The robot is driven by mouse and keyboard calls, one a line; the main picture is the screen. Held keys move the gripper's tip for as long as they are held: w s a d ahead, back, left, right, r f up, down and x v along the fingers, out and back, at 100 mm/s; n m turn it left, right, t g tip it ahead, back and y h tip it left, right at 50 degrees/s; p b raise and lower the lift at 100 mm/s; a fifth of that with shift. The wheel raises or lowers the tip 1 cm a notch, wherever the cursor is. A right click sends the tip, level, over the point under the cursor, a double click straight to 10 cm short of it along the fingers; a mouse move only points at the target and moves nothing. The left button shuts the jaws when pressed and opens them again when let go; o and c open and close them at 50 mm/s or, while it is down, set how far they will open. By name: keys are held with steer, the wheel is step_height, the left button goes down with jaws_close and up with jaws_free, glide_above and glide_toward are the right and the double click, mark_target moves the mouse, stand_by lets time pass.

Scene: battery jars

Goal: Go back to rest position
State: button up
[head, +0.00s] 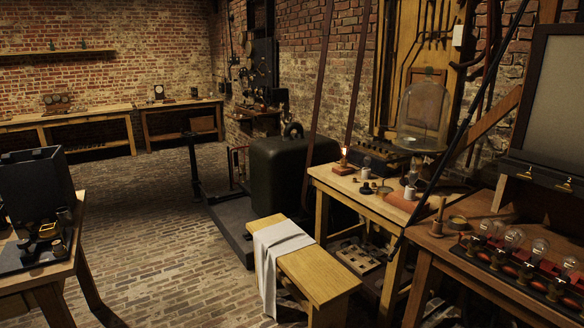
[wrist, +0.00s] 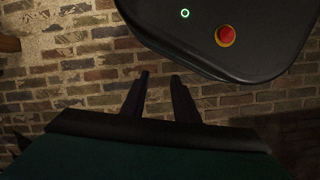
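My gripper (wrist: 160,76) shows in the wrist view as two dark fingers with a clear gap between them. It is open, and brick paving shows through the gap with nothing held. A dark rounded panel of my own body with a red button (wrist: 226,36) and a green ring lies just beyond the fingertips. My gripper is not seen in the head view. No battery jars can be made out for sure.
A wooden bench (head: 322,275) with a grey cloth (head: 272,250) stands mid-floor. Behind are a black rounded case (head: 285,165) and a table with a glass dome (head: 424,112). Bulbs (head: 515,238) line the right table; a black box (head: 36,180) stands left. Brick floor (head: 150,215) is clear between.

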steer(key=s+a+r+m+g+y, duration=0.1)
steer(key=s+a+m+g, duration=0.1)
steer(key=s, duration=0.3)
steer(key=shift+a+r+m+y, duration=0.35)
steer(key=shift+a+m, duration=0.25)
steer(key=shift+m, duration=0.2)
stand_by(1.0)
